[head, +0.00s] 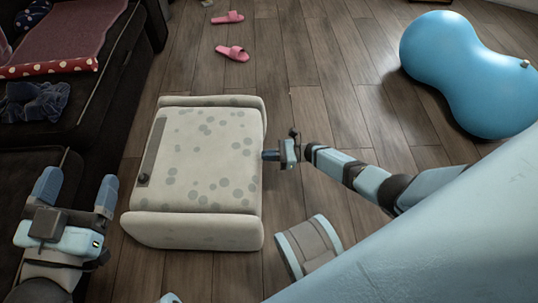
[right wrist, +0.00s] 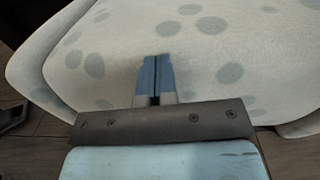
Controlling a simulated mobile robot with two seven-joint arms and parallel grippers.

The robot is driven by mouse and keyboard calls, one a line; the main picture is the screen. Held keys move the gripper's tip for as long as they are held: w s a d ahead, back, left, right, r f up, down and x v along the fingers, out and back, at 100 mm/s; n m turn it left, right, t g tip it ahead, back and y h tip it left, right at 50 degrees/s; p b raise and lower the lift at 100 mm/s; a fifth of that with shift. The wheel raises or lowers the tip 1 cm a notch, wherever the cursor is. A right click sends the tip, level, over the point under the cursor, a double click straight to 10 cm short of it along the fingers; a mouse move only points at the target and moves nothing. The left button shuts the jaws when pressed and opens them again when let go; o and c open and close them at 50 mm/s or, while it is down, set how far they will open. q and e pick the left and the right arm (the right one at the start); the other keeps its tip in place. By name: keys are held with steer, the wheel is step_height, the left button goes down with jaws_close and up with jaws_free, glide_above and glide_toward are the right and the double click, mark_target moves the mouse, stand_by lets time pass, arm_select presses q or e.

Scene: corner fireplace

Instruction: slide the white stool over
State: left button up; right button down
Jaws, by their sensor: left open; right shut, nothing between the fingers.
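The white stool (head: 210,165) is low and padded, with grey spots and a raised roll at its far and near ends. It stands on the wood floor in the middle of the head view. My right gripper (head: 266,155) is shut and empty, its fingertips at the stool's right side. In the right wrist view the closed fingers (right wrist: 156,60) point at the stool's spotted surface (right wrist: 210,50); whether they touch it I cannot tell. My left gripper (head: 77,192) is open and empty, to the left of the stool and apart from it.
A dark sofa (head: 110,55) with a pink blanket (head: 70,35) stands at the left. Pink slippers (head: 232,53) lie on the floor behind the stool. A blue peanut-shaped ball (head: 465,75) is at the far right. Floor beyond the stool's right side is mostly clear.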

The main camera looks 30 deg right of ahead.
mark_target(235, 157)
steer(key=x, duration=1.2)
steer(key=shift+a, duration=0.1)
arm_select(q)
steer(key=shift+w+a, duration=0.1)
steer(key=shift+a, duration=0.15)
arm_select(e)
steer(key=shift+s+d, duration=0.1)
steer(key=shift+d, duration=0.25)
arm_select(q)
steer(key=shift+s+d+f+n+y+p, duration=0.1)
steer(key=shift+s+d+n+y+p, duration=0.25)
steer(key=shift+d+n+p, duration=0.25)
arm_select(e)
steer(key=v, duration=1.3)
steer(key=shift+d, duration=0.25)
arm_select(q)
steer(key=shift+d, duration=0.1)
arm_select(e)
steer(key=shift+s, duration=0.2)
